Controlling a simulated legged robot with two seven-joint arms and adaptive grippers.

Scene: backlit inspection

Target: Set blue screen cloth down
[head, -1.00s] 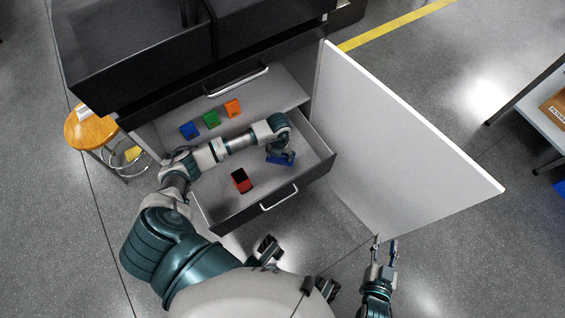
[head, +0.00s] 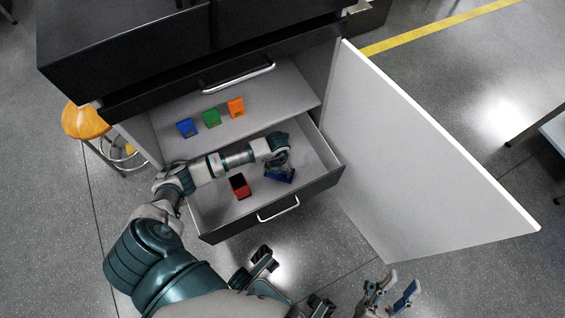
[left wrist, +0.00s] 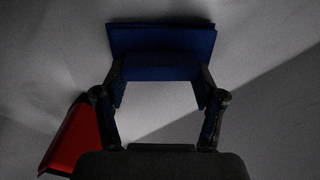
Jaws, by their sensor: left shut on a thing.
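The blue screen cloth (head: 279,175) is a dark blue folded piece in the right part of the open drawer (head: 225,230). My left gripper (head: 280,168) reaches down into the drawer and is shut on it. In the left wrist view the cloth (left wrist: 162,42) spans between the two fingertips (left wrist: 160,82), close above or on the pale drawer floor; I cannot tell whether it touches. My right gripper (head: 392,290) is at the bottom right of the head view, outside the drawer, with its fingers apart and nothing between them.
Blue (head: 186,128), green (head: 211,118) and orange (head: 236,107) boxes stand on the shelf behind. A white door (head: 420,160) stands open at right.

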